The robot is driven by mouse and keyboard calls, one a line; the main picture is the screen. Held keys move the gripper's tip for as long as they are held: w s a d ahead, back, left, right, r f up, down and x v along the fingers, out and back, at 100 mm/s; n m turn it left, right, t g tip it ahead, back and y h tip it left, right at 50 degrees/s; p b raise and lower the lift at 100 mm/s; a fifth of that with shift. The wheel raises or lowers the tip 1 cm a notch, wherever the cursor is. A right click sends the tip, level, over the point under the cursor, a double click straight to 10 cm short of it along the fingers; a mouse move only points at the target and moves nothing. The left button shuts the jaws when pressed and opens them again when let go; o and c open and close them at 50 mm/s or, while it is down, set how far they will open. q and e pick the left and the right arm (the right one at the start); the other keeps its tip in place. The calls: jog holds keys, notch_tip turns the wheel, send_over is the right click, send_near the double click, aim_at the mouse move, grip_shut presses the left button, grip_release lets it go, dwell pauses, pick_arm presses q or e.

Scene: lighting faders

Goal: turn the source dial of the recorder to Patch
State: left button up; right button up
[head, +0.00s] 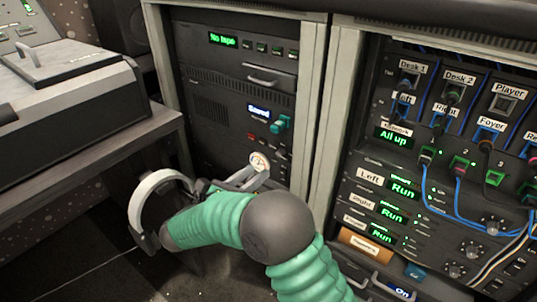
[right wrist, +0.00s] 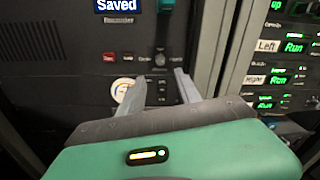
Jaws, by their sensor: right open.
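The recorder (head: 198,60) is the dark rack unit with a green "No tape" display. Lower on this rack front, in the right wrist view, a small round knob (right wrist: 159,59) sits between two small labels, too blurred to read; it may be the source dial. I cannot tell its setting. My right gripper (right wrist: 160,76) is open, its two fingers pointing at the panel on either side of the line to that knob. I see no clear contact. In the head view the right gripper (head: 250,177) is low before the rack, partly hidden by my arm. My left gripper is out of view.
A round white gauge (right wrist: 122,90) is beside the left finger, below a red button (right wrist: 110,57). A cabled patch rack (head: 450,130) stands right, a desk console (head: 65,100) left.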

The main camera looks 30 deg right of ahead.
pick_arm(q)
jog(key=p+v, duration=0.2)
jog(key=v, duration=0.1)
jog(key=shift+w+r, duration=0.3)
jog(key=shift+w, duration=0.05)
pick_arm(e)
jog(key=v, duration=0.8)
jog(key=shift+f, duration=0.15)
